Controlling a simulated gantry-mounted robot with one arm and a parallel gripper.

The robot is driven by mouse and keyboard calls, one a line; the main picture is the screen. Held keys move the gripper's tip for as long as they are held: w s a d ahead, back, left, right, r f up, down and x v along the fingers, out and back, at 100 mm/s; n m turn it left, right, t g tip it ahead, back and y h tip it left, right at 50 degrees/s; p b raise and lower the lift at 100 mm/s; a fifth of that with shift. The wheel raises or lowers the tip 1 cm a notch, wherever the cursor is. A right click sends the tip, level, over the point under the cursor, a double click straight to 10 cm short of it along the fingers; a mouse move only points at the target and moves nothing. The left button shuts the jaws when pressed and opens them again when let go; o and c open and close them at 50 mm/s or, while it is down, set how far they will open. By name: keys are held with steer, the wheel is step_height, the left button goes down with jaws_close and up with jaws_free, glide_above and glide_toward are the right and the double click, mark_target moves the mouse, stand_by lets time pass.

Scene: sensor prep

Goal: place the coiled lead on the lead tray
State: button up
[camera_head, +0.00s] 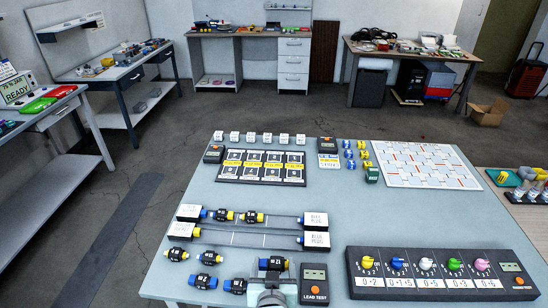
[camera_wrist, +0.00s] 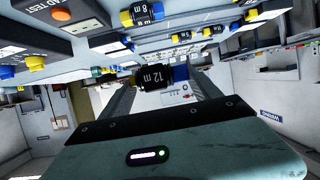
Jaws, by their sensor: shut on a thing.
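In the wrist view the held lead (camera_wrist: 155,77) reads "12 m" and sits between the fingers. The lead tray (camera_head: 236,230) lies left of centre on the table, with two rows between white-labelled end blocks; the right-hand labels seem to read "BLUE PLUG". Two leads (camera_head: 223,215) (camera_head: 253,218) sit in its back row. The front row looks empty. Other leads (camera_head: 178,254) (camera_head: 209,257) (camera_head: 203,281) (camera_head: 236,286) lie loose at the front left.
A lead test box (camera_head: 314,285) stands just right of my gripper. A dial panel (camera_head: 440,273) fills the front right. A card board (camera_head: 262,167), a white grid board (camera_head: 424,165) and small white blocks (camera_head: 260,138) lie farther back. The table's middle right is clear.

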step_height(320, 180, down, 5)
steer(key=s, duration=0.1)
steer(key=s+r+p, duration=0.3)
steer(key=r+p, duration=0.6)
steer(key=p, duration=0.1)
steer(key=s+r+p, duration=0.3)
steer(key=r+p, duration=0.7)
steer(key=p, duration=0.1)
steer(key=s+r+p, duration=0.4)
steer(key=r+p, duration=0.5)
steer(key=p, duration=0.1)
steer(key=shift+r, duration=0.2)
